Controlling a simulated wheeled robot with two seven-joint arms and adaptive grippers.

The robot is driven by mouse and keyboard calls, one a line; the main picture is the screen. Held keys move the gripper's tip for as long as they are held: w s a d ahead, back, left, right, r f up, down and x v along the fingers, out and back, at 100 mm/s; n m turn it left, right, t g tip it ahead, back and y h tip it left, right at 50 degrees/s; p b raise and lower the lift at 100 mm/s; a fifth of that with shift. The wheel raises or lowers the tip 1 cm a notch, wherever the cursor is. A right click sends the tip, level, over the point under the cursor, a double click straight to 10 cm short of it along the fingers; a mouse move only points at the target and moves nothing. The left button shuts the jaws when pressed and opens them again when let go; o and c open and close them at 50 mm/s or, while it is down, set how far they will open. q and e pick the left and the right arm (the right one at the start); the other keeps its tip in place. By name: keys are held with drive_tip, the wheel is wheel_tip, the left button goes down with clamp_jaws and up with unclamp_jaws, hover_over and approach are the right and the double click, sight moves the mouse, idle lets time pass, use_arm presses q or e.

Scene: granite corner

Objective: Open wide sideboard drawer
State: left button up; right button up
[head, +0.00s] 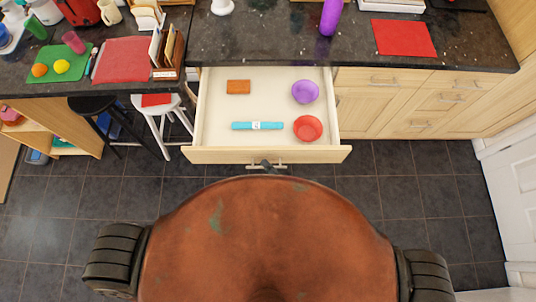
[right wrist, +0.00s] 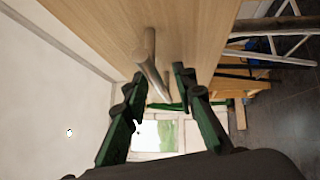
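The wide sideboard drawer (head: 220,105) is pulled far out from under the dark counter in the head view, its inside showing. Its light wood front (head: 215,155) carries a metal bar handle (head: 281,166). In the right wrist view the handle (right wrist: 150,62) stands out from the wood front (right wrist: 195,30). My right gripper (head: 267,165) is a small dark shape at the handle. In the right wrist view its green and black fingers (right wrist: 155,95) are spread apart, with the handle's near end between their tips; contact is unclear. My left gripper is not in view.
The drawer holds a brown block (head: 238,87), a blue bar (head: 257,126), a purple bowl (head: 305,92) and a red bowl (head: 308,128). Stools (head: 160,115) stand left of it. Closed drawers (head: 420,105) are at right. Tiled floor in front is clear beside my body.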

drive_tip(key=v, duration=1.2)
drive_tip(key=shift+f, duration=0.1)
drive_tip(key=w+d+f+m+h, duration=0.2)
drive_tip(key=d+f+m+h, duration=0.25)
drive_tip(key=f, duration=0.45)
drive_tip(key=w+d+f+m+h, duration=0.25)
drive_tip(key=d+f+m, duration=0.3)
drive_tip(key=f, duration=0.45)
drive_tip(key=s+d+f+m+g+h, duration=0.2)
drive_tip(key=s+d+f+m+h, duration=0.15)
drive_tip(key=f, duration=0.35)
drive_tip(key=s+d+f+m+g+h, duration=0.1)
drive_tip(key=s+d+f+m+h, duration=0.15)
drive_tip(key=d+f, duration=0.4)
drive_tip(key=s+d+f+m+g, duration=0.2)
drive_tip(key=s+f+m+g, duration=0.1)
drive_tip(key=s+f, duration=0.3)
drive_tip(key=s+d+f+m+g+h, duration=0.1)
drive_tip(key=s+d+f+m+g, duration=0.2)
drive_tip(key=s, duration=0.8)
drive_tip(key=s+d+f+m+g+h, duration=0.1)
drive_tip(key=s+d+f+m+g, duration=0.1)
drive_tip(key=s+f+m, duration=0.4)
wheel_tip(320, 180, down, 3)
drive_tip(key=shift+s+d+r+g, duration=0.2)
drive_tip(key=shift+s+d+g, duration=0.2)
drive_tip(key=shift+s, duration=0.85)
